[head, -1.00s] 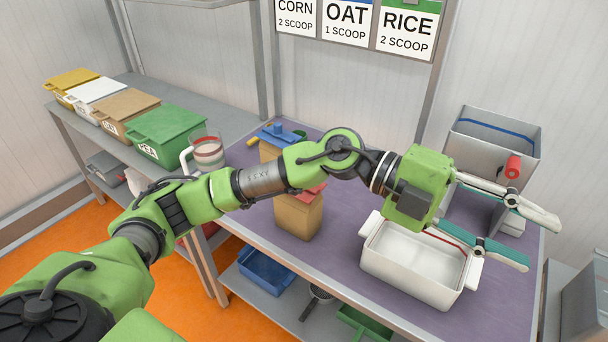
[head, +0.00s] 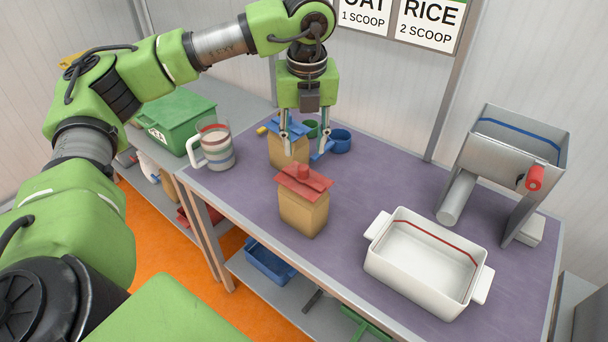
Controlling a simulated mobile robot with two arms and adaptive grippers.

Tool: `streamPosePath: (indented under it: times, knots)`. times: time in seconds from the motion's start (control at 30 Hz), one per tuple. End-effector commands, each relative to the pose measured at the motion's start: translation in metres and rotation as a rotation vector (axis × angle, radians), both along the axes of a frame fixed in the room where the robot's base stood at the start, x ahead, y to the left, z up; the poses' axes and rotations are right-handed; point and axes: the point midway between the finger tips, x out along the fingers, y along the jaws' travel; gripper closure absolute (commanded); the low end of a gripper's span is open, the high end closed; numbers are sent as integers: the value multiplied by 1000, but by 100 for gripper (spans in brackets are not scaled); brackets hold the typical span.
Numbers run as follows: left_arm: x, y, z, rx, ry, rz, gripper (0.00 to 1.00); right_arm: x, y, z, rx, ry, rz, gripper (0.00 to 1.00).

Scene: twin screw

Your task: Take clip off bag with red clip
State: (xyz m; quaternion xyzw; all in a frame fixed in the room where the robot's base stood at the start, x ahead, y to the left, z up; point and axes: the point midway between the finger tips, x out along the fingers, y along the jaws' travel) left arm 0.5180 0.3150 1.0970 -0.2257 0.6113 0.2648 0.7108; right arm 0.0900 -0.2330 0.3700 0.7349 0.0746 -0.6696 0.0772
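The bag with the red clip is a brown paper bag (head: 303,213) standing upright on the purple table. The red clip (head: 304,179) sits across its top. My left gripper (head: 303,154) points down behind and above this bag, in front of a second brown bag (head: 283,151) with a blue clip (head: 287,127). Its fingers are apart, with nothing seen held between them. They overlap the blue-clip bag in the picture; I cannot tell whether they touch it. My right gripper is not in view.
A white tub (head: 425,258) with a red line stands at the front right. A grey hopper with a red handle (head: 535,178) stands behind it. A clear jug (head: 216,148) is at the left, with small blue (head: 341,141) and green cups at the back. The table middle is clear.

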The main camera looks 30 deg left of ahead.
Motion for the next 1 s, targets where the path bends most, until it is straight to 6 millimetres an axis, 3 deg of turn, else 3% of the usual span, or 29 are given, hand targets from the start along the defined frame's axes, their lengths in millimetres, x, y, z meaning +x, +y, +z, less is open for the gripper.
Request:
streamPosePath:
  times: [0.1,0.37,0.63,0.93,1.0]
  knots:
    - [2,2,-18,0,2,-1,63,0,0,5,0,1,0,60]
    - [4,4,-37,-2,2,-2,63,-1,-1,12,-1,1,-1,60]
    - [9,9,-75,-2,1,-2,63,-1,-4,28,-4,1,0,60]
    - [10,10,-83,-3,-2,-3,63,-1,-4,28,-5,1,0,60]
    - [10,10,-83,-3,-1,-2,79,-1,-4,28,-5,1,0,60]
